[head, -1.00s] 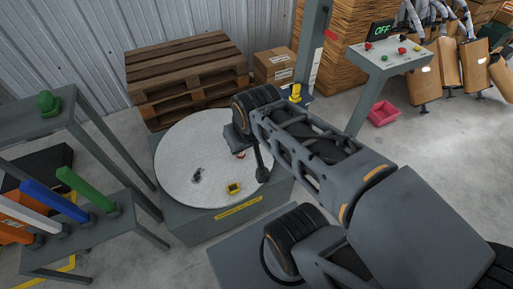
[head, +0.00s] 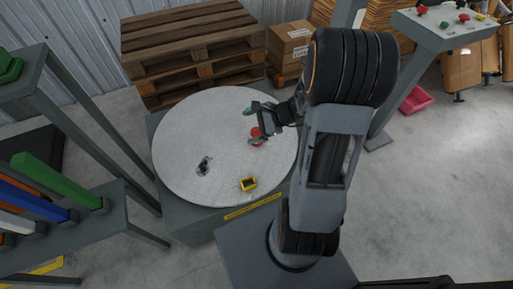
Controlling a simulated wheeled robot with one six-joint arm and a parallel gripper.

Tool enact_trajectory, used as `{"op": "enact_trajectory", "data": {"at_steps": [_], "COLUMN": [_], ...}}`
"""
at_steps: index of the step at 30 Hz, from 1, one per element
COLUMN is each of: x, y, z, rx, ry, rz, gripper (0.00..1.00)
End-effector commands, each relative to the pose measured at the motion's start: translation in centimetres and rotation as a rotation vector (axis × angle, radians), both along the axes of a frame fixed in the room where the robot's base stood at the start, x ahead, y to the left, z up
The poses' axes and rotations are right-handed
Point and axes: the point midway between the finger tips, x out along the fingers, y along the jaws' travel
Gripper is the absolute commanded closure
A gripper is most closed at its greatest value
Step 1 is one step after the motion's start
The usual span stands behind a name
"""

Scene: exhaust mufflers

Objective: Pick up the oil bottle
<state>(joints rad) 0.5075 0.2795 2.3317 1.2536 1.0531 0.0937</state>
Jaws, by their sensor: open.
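A small dark grey object (head: 204,166) lies left of centre on the turntable. A small yellow object with a dark top (head: 248,184) lies near the front edge. I cannot tell for sure which of these is the oil bottle.
Stacked wooden pallets (head: 190,45) and a cardboard box (head: 289,44) stand behind the turntable. A grey rack with coloured bars (head: 65,188) stands at left. A control panel (head: 449,27) on a post stands at right, near a pink bin (head: 416,99).

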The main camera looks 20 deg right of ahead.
Motion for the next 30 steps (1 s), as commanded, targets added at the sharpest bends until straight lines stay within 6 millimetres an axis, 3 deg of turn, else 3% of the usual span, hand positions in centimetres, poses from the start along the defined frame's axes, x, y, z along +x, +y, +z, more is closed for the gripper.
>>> {"op": "enact_trajectory", "data": {"at_steps": [1,3,6,10,16,30], "x": [0.9,1.9,2.7,2.9,3.4,9.4], "y": [-1.8,-4.2,-7.4,-10.6,-12.5,-10.3], "z": [-5.0,-8.7,-13.3,-17.6,-20.9,-23.7], "rx": [0.089,0.199,0.321,0.425,0.49,0.497], "ry": [0.042,0.077,0.115,0.144,0.16,0.16], "rz": [-0.133,-0.309,-0.524,-0.726,-0.865,-0.88], "gripper": [0.09,0.09,0.09,0.09,0.09,0.09]}}
